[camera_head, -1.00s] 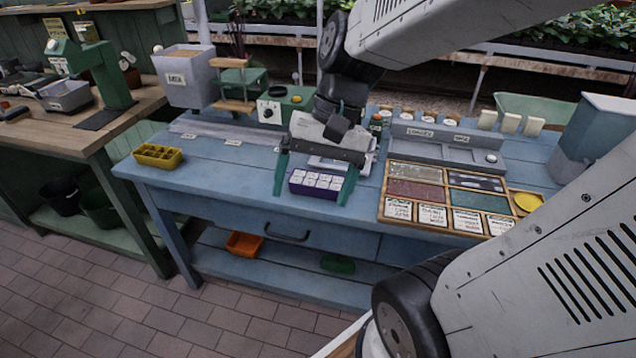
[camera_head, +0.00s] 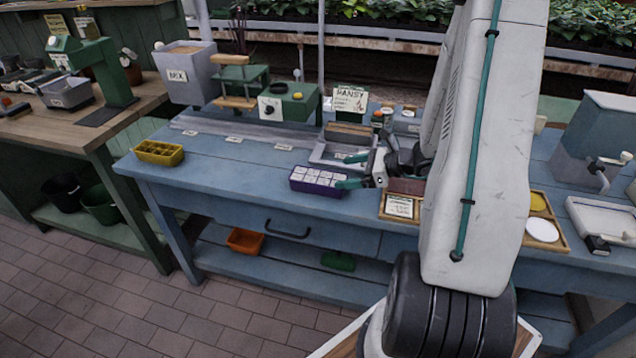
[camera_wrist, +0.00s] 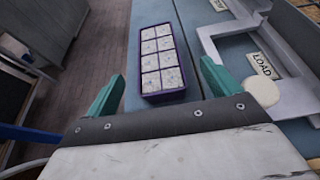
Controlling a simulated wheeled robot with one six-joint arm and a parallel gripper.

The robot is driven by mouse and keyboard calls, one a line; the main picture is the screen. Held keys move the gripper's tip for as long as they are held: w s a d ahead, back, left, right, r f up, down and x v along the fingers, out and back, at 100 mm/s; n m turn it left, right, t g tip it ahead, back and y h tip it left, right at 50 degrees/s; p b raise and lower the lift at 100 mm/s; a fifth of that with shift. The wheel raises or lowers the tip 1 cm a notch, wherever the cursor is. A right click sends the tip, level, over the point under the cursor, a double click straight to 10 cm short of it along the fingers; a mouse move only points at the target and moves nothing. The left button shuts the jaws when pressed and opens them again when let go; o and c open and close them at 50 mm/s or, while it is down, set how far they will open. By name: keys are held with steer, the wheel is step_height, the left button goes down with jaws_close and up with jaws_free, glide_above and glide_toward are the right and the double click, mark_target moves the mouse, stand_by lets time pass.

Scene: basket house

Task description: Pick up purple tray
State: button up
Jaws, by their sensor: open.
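The purple tray (camera_head: 318,182) sits on the blue workbench near its front edge, with several white labelled squares in its compartments. It also shows in the wrist view (camera_wrist: 142,72), lying ahead of my gripper. My gripper (camera_head: 346,170) is at the right end of the tray in the head view, with its teal fingers pointing left towards it. In the wrist view my gripper (camera_wrist: 158,88) is open, and its fingers stand apart on either side of the tray's near end. Nothing is held. Whether a finger touches the tray I cannot tell.
A yellow divided tray (camera_head: 158,152) stands at the bench's left end. A grey metal fixture (camera_head: 330,156) lies just behind the purple tray, with a LOAD label (camera_wrist: 265,66) beside it. A wooden sorting board (camera_head: 400,206) is to the right.

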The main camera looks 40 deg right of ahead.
mark_target(323, 177)
steer(key=x, duration=0.7)
steer(key=shift+s+a+f, duration=0.1)
steer(key=shift+f, duration=0.1)
steer(key=c, duration=1.2)
